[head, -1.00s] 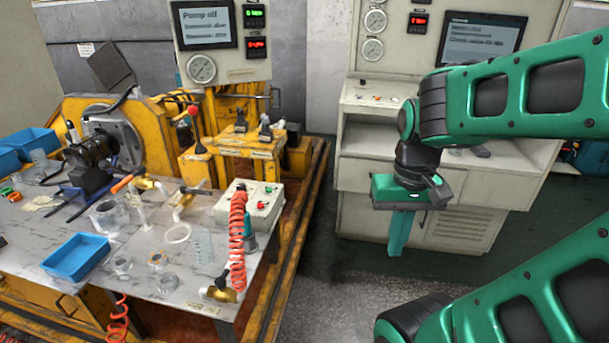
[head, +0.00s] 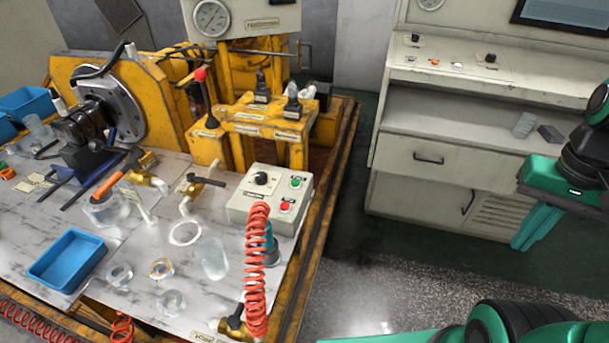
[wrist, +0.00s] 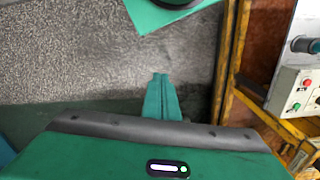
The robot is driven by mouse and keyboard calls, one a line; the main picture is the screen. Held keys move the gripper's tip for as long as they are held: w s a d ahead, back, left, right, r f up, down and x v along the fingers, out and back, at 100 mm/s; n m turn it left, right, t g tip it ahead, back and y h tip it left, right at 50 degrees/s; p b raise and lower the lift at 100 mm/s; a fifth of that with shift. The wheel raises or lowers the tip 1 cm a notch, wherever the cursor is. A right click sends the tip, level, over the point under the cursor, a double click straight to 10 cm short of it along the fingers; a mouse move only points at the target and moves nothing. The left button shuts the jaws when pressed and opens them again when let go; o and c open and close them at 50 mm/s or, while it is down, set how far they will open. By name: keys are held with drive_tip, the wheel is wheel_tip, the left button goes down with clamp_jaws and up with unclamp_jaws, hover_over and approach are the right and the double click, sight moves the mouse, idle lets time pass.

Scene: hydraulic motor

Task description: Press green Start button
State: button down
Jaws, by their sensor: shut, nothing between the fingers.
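The green Start button (head: 296,183) is on the sloped top of a small white control box (head: 240,208), at the right end of the marble-topped workbench. A red button (head: 286,205) and a black knob (head: 261,179) share that box. The box also shows at the right edge of the wrist view, where a small green button (wrist: 296,106) is visible. My gripper (head: 530,230) is at the right of the head view, over the floor and well away from the box. Its fingers (wrist: 162,98) are together and empty, pointing down.
A red coiled hose (head: 256,270) hangs in front of the box. A blue tray (head: 66,260) and glassware lie left. A white console (head: 450,130) stands behind my gripper. Open floor lies between bench and gripper.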

drive_tip(key=shift+a, duration=0.1)
drive_tip(key=w+a+n+t, duration=0.2)
drive_tip(key=w, duration=0.7)
drive_tip(key=n+t+y, duration=0.5)
drive_tip(key=y, duration=0.2)
hover_over(299, 183)
wheel_tip(299, 183, down, 5)
drive_tip(key=shift+a+r, duration=0.1)
drive_tip(key=shift+r, duration=0.05)
drive_tip(key=shift+f, duration=4.4)
